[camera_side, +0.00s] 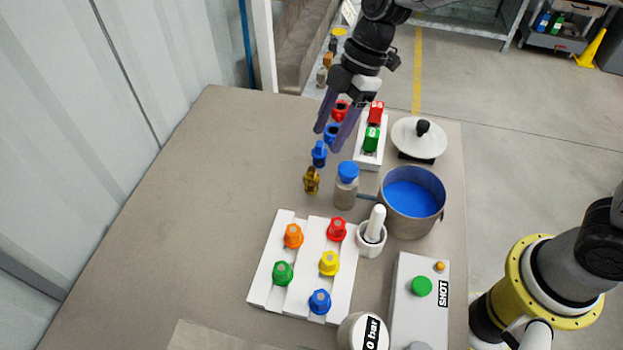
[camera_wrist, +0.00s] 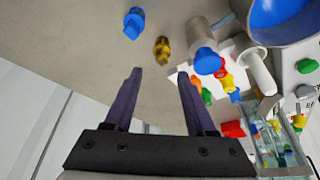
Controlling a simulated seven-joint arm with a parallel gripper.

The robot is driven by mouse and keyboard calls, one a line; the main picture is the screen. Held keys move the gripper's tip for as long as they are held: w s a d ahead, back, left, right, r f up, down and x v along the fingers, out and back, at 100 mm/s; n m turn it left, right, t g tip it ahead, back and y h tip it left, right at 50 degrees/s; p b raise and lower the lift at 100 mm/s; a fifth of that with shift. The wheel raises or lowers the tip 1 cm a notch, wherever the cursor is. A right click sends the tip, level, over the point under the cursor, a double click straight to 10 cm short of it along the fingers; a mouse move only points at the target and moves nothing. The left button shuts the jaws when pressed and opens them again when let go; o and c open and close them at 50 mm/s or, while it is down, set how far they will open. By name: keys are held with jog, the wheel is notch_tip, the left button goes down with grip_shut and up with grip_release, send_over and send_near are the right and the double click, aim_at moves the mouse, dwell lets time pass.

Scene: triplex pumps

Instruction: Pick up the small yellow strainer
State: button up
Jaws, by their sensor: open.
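The small yellow strainer (camera_side: 312,181) is a dark gold piece standing on the brown table, just below a similar blue piece (camera_side: 319,153). In the wrist view the yellow strainer (camera_wrist: 162,50) lies just beyond the fingertips, roughly in line with the gap between them, and the blue piece (camera_wrist: 134,22) is farther up and to the left. My gripper (camera_side: 328,140) has two dark purple fingers, spread apart and empty. It is above and behind the strainer in the side view, apart from it. The open fingers also show in the wrist view (camera_wrist: 160,73).
A blue-capped jar (camera_side: 346,190) stands close right of the strainer, with a blue-filled pot (camera_side: 410,205) beyond. A white knob board (camera_side: 260,285) and a mortar (camera_side: 371,247) stand nearer the camera. Red and blue pieces (camera_side: 340,108) stand behind my fingers. The table's left side is clear.

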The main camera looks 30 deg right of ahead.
aim_at(311, 179)
jog(key=x, duration=1.1)
jog(key=shift+s+a+f, duration=0.1)
jog(key=shift+s+f, duration=0.1)
jog(key=shift+f, duration=0.2)
grip_shut()
